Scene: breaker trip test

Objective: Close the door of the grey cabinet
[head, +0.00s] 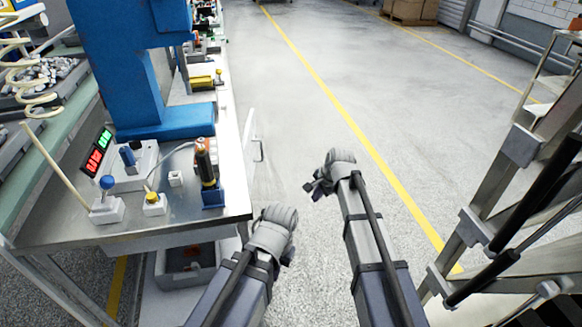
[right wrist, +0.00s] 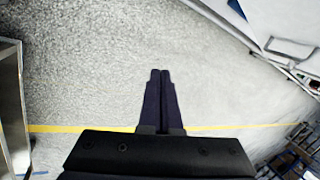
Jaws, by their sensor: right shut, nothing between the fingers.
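A pale grey door panel (head: 251,133) with a bar handle (head: 259,149) stands out from the bench's right side in the head view. The panel with its handle seems to show also at the upper right of the right wrist view (right wrist: 290,47). The cabinet body is largely hidden by the bench, so I cannot tell the door's exact angle. My right gripper (head: 315,188) is over the floor, right of and nearer than the handle, apart from it. Its fingers (right wrist: 160,72) are shut and empty. My left wrist is at the bench's front right corner; its fingers are mostly hidden.
The steel bench (head: 130,226) holds a blue press (head: 125,70), small switch boxes and a red and green display (head: 97,150). A grey bin (head: 180,268) sits below. A metal rack (head: 480,210) stands at right. Floor between is clear.

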